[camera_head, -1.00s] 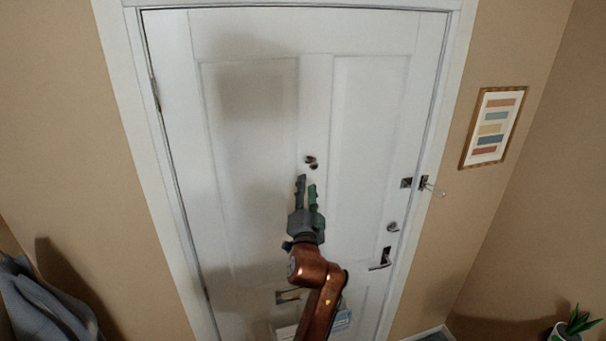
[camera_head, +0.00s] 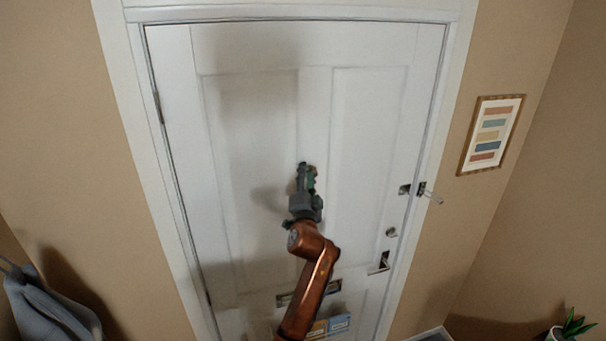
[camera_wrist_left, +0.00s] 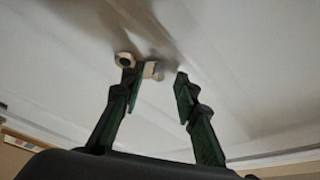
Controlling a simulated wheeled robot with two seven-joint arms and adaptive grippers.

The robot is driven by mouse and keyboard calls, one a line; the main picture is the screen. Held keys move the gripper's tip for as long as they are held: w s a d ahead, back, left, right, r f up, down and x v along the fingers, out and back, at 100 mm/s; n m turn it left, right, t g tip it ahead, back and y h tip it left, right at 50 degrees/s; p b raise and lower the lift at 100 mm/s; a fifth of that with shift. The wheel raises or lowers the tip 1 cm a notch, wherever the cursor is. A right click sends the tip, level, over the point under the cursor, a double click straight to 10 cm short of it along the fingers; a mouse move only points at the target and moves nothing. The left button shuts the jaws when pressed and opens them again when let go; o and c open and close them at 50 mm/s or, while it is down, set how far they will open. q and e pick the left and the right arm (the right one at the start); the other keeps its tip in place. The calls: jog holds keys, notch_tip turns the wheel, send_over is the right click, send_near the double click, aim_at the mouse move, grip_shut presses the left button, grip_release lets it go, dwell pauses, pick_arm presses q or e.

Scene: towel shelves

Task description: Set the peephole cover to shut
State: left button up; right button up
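The white door (camera_head: 365,130) fills the middle of the head view, where my gripper hides the peephole. In the left wrist view the peephole (camera_wrist_left: 124,59) shows as a pale ring with a dark centre. The small pale peephole cover (camera_wrist_left: 150,70) sits beside it, swung to the right, leaving the dark centre uncovered. My left gripper (camera_head: 307,168) is at the door. Its fingers, also in the left wrist view (camera_wrist_left: 156,78), are apart with nothing gripped between them. The left fingertip overlaps the peephole and cover edge; I cannot tell whether it touches. My right gripper is out of view.
A latch (camera_head: 406,189), a round lock (camera_head: 391,232) and a lever handle (camera_head: 379,263) line the door's right side. A letter slot (camera_head: 284,299) is lower down. A framed picture (camera_head: 491,134) hangs right; grey cloth (camera_head: 45,310) hangs lower left.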

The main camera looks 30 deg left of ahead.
pick_arm(q)
jog(key=shift+c, duration=0.7)
grip_shut()
jog(key=shift+f+b, duration=0.1)
jog(key=shift+b, duration=0.2)
jog(key=shift+w+d+f+n+g+y+b, duration=0.15)
jog(key=shift+f+n+y+b, duration=0.4)
jog(key=shift+n+b, duration=1.75)
jog(key=shift+a+f+n+g+y+b, duration=0.15)
jog(key=shift+n+y+b, duration=0.75)
jog(key=shift+b, duration=2.9)
jog(key=shift+w+d+f+n+g+y+b, duration=0.15)
jog(key=shift+f+n+y+b, duration=0.45)
jog(key=shift+n+b, duration=1.7)
jog(key=shift+s+r+m+b, duration=0.1)
jog(key=shift+r+m+b, duration=0.15)
jog(key=shift+m+b, duration=0.55)
jog(key=shift+o, duration=0.7)
grip_release()
